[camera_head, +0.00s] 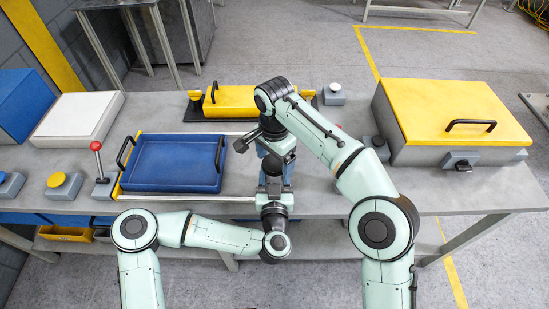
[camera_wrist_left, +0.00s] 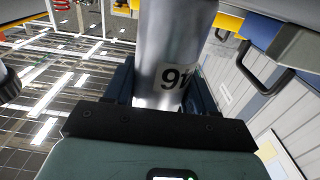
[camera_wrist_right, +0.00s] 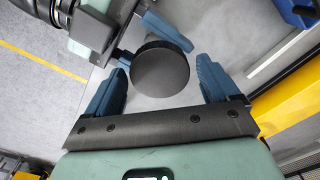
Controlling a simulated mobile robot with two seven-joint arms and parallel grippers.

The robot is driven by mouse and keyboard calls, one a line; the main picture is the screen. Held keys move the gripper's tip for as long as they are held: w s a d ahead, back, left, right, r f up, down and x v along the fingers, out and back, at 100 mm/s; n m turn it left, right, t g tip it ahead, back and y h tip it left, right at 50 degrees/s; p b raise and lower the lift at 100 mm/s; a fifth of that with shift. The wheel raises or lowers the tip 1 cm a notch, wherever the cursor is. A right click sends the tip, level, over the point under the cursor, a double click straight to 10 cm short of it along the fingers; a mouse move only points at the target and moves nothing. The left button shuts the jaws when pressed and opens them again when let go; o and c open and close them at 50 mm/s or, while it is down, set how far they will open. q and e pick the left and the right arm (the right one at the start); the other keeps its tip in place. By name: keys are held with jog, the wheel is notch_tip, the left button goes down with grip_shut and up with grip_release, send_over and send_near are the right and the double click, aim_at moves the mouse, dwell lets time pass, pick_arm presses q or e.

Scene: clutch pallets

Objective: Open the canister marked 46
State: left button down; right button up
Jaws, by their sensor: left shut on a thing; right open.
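A silvery canister (camera_wrist_left: 172,60) stands between the blue fingers of my left gripper (camera_wrist_left: 163,92), which is shut on it. Its white label shows characters that look upside down; the first reads like a 9 and the second is partly turned away, which fits an inverted 46. The canister's dark round lid (camera_wrist_right: 160,70) shows from above in the right wrist view. My right gripper (camera_wrist_right: 160,82) is open, with one blue finger on each side of the lid and gaps visible. In the head view, my left gripper (camera_head: 273,190) and right gripper (camera_head: 277,152) mostly hide the canister.
A blue tray (camera_head: 172,188) with black handles lies left of the grippers, beside a red-knobbed lever (camera_head: 97,147). A yellow case (camera_head: 236,102) lies behind. A large yellow-lidded box (camera_head: 455,112) stands at right. The grey tabletop (camera_head: 490,190) is clear at front right.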

jog(key=c, duration=1.1)
jog(key=n, duration=1.2)
jog(key=shift+n, duration=0.3)
jog(key=n, duration=1.2)
jog(key=shift+r+n, duration=0.1)
jog(key=shift+n, duration=0.3)
jog(key=n, duration=0.4)
jog(key=shift+n, duration=0.4)
